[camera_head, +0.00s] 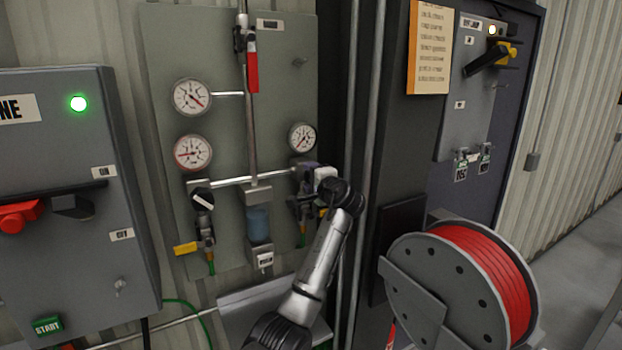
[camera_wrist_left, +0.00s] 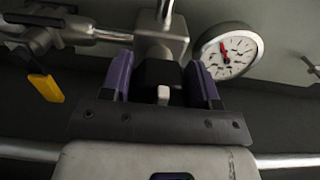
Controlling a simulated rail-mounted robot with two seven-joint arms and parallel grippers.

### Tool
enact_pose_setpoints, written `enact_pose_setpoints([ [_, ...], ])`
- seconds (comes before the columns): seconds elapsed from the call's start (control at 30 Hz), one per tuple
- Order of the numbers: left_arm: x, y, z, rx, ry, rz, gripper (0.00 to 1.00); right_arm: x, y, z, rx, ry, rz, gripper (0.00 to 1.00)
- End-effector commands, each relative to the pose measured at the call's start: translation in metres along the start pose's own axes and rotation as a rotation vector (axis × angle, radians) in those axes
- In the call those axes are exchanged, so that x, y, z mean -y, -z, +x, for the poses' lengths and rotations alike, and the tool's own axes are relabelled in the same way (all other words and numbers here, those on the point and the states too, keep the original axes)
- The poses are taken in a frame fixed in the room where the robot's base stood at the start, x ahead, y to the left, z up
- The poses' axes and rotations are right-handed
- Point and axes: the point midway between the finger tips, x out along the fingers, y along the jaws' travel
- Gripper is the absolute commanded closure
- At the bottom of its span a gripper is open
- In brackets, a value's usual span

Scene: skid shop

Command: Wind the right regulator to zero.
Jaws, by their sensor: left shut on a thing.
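The right regulator's black knob (camera_wrist_left: 158,75), with a white mark, sits between the purple fingers of my left gripper (camera_wrist_left: 163,82) in the wrist view. The fingers are shut on it from both sides. In the head view my left gripper (camera_head: 311,174) reaches the right regulator and hides most of it. The right gauge (camera_head: 302,138) is just above the gripper; it also shows in the wrist view (camera_wrist_left: 230,51) with a red needle, its reading too small to tell. My right gripper is not in view.
Two more gauges are above. A grey control box (camera_head: 75,170) stands left. A red hose reel (camera_head: 485,285) is at lower right.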

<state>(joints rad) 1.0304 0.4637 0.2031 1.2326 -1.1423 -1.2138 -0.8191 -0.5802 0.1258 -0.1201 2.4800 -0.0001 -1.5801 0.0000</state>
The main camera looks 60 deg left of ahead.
Motion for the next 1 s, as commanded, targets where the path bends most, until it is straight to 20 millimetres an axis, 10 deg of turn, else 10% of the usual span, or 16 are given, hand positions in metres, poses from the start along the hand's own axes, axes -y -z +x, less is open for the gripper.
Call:
enact_pose_setpoints([
  [0.07, 0.001, 0.000, -0.001, -0.001, 0.001, 0.000, 0.69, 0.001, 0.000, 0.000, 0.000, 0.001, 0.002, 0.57],
  [0.1, 0.001, 0.000, -0.001, -0.001, 0.001, 0.000, 0.43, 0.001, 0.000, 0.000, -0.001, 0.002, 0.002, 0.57],
  [0.33, 0.000, 0.000, 0.000, 0.000, 0.000, 0.000, 0.22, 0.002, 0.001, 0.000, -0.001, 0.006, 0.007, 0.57],
  [0.67, -0.001, 0.000, -0.006, -0.001, 0.000, 0.000, 0.22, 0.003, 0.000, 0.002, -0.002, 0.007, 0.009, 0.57],
  [1.0, -0.002, 0.001, -0.066, -0.003, 0.000, -0.003, 0.22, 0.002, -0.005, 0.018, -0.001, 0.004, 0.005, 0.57],
])
